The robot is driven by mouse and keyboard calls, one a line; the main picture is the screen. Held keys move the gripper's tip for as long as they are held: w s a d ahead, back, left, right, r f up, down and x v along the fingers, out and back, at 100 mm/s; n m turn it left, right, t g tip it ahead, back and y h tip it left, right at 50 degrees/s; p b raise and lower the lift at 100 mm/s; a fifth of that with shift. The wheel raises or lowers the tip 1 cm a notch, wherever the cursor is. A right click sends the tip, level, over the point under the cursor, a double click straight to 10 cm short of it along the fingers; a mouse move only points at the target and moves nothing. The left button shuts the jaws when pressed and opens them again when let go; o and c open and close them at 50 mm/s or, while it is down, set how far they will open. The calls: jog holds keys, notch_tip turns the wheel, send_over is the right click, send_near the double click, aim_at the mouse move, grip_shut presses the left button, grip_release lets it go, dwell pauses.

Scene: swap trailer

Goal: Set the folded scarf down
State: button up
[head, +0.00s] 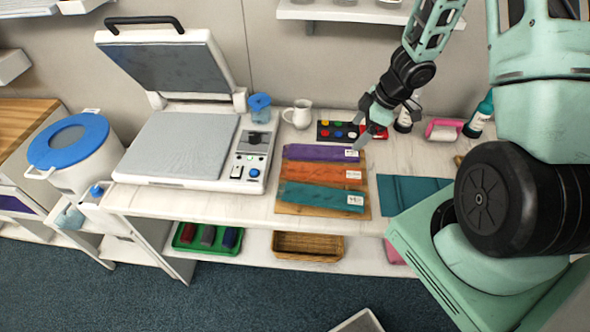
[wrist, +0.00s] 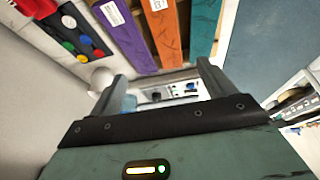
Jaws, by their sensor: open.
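Three folded scarves lie side by side on a wooden board (head: 294,210): purple (head: 318,153), orange (head: 312,173) and teal (head: 310,194), each with a white tag at its right end. I cannot tell which one is the task's scarf. They also show at the top of the wrist view, as purple (wrist: 128,36), orange (wrist: 164,35) and teal (wrist: 203,30). My gripper (head: 364,124) is above the counter, to the right of and behind the purple scarf. Its fingers (wrist: 167,84) are apart in the wrist view, with nothing between them.
A flat press (head: 180,148) stands open left of the board. A white jug (head: 299,114) and a dark tray of coloured discs (head: 327,132) are behind the scarves. A teal mat (head: 398,193) lies to the right.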

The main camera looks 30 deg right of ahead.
jog(key=b, duration=0.5)
send_near(325, 172)
notch_tip(325, 172, down, 3)
jog(key=shift+w+r, duration=0.2)
jog(key=shift+a+b+x, duration=0.15)
jog(key=shift+b+x, duration=0.3)
jog(key=shift+x, duration=0.95)
jog(key=shift+a+b+x, duration=0.2)
jog(key=shift+b+x, duration=0.25)
jog(key=shift+x, duration=0.95)
jog(key=shift+w+r, duration=0.1)
jog(key=shift+r, duration=0.05)
jog(key=c, duration=1.2)
jog(key=shift+o, duration=0.2)
